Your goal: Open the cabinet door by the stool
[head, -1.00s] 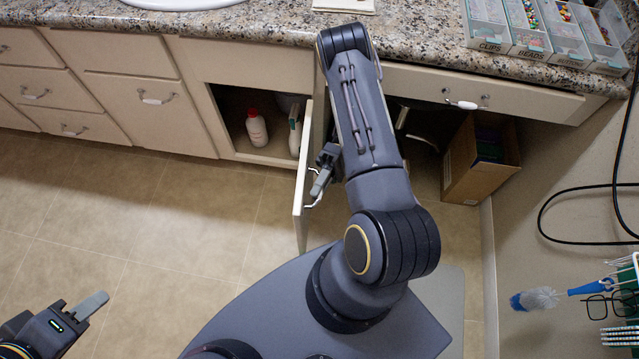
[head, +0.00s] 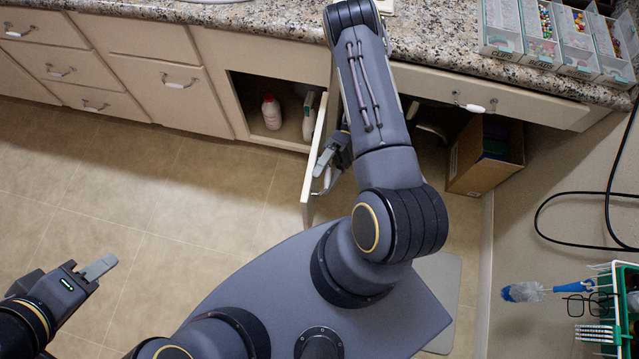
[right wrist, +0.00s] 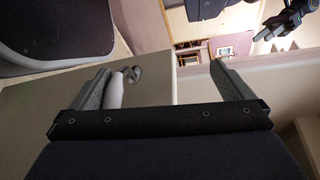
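The white cabinet door (head: 313,160) stands swung out from its cabinet, seen nearly edge-on in the head view. Its pale handle (head: 327,183) is on the outer face, beside my right gripper (head: 325,163). In the right wrist view my right gripper (right wrist: 163,88) is open, its fingers wide apart. The door panel (right wrist: 45,115) lies beyond them, and the white handle (right wrist: 115,92) shows close by the left-hand finger; contact is unclear. My left gripper (head: 95,270) is low at left, away from the door; its opening is unclear. I cannot clearly make out a stool.
The open compartment holds a white bottle with a red cap (head: 271,112) and another white container (head: 309,115). A cardboard box (head: 465,160) stands under the desk drawer (head: 480,95). The granite counter (head: 270,35) runs above. Floor (head: 200,200) at left is clear.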

